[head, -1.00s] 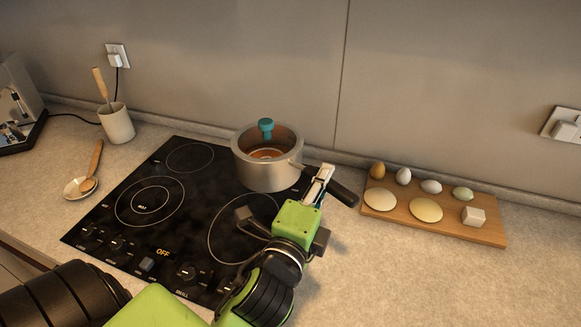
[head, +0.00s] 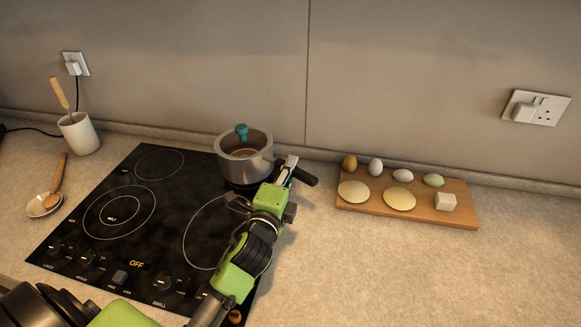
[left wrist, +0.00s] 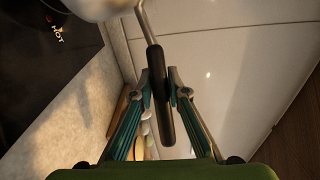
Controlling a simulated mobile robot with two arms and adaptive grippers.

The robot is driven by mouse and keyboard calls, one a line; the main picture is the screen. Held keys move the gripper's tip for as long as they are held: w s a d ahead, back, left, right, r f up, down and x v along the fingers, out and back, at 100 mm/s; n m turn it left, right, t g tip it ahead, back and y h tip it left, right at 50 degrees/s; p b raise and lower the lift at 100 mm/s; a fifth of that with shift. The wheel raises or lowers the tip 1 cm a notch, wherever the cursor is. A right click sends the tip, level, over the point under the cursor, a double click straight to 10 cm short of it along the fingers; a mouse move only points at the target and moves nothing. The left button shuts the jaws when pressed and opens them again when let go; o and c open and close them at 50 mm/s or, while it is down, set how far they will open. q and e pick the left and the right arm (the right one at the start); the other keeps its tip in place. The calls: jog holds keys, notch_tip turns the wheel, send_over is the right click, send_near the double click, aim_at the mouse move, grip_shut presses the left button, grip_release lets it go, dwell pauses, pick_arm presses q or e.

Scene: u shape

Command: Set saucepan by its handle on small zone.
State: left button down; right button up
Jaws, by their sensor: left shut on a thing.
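The silver saucepan (head: 233,168), with a teal knob on top, is at the back right corner of the black hob (head: 165,235). Its base hides most of the cooking zone beneath it; I cannot tell whether it touches the glass. Its dark handle (head: 305,177) points right, past the hob's edge. My left gripper (head: 290,164) is shut on this handle. The left wrist view shows the handle (left wrist: 156,75) between the fingers of my left gripper (left wrist: 160,88). A small ring (head: 159,165) at the back left is bare. My right gripper is not in view.
A wooden board (head: 420,212) with eggs and other pieces lies right of the handle. The wall is close behind the pan. The right front counter is clear.

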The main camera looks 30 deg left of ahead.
pick_arm(q)
jog(key=shift+w+a, duration=0.2)
jog(key=shift+w, duration=0.05)
jog(key=shift+s+d+f, duration=0.1)
jog(key=shift+d+f, duration=0.05)
jog(key=shift+f, duration=1.25)
jog(key=c, duration=2)
grip_release()
jog(key=shift+f, duration=0.45)
jog(key=shift+s+r, duration=0.1)
jog(key=shift+s, duration=0.05)
jog(key=s, duration=0.3)
jog(key=s+d+b, duration=0.1)
jog(key=s, duration=0.3)
jog(key=s+d+b, duration=0.1)
jog(key=s, duration=0.2)
jog(key=shift+s, duration=0.2)
jog(key=shift+s+d+r, duration=0.1)
jog(key=shift+s, duration=0.55)
